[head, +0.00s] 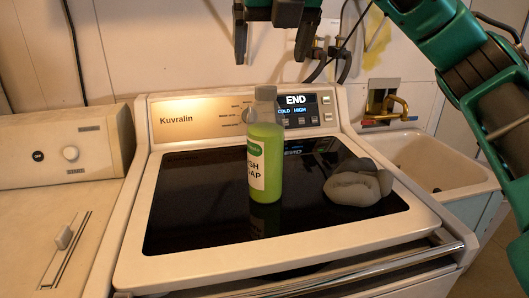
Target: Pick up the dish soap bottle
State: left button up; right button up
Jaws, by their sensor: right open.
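The dish soap bottle (265,165) is a green, partly clear bottle with a grey cap and a white label. It stands upright on the black glass top of the washing machine, near its middle. My right gripper (272,52) hangs at the top edge, pointing down, its two dark fingers spread wide. It appears above the bottle's cap in the picture, apart from it, with nothing between the fingers. The upper part of the gripper is cut off by the frame. My left gripper is not in view.
A grey, crumpled lump (355,185) lies right of the bottle on the washing machine's glass lid (185,205). The raised control panel (200,122) stands behind. A sink (430,165) with a brass faucet (395,108) is at right. Another machine (50,200) is at left.

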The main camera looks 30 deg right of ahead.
aim_at(266, 87)
jog(key=b+x, duration=0.1)
jog(key=x, duration=0.5)
jog(key=shift+s+a, duration=0.1)
jog(key=shift+a, duration=0.05)
jog(key=shift+x, duration=2.7)
jog(key=shift+s, duration=0.1)
jog(key=shift+c, duration=0.2)
jog(key=c, duration=1.3)
jog(key=shift+s+f, duration=0.1)
jog(key=shift+f, duration=0.05)
grip_shut()
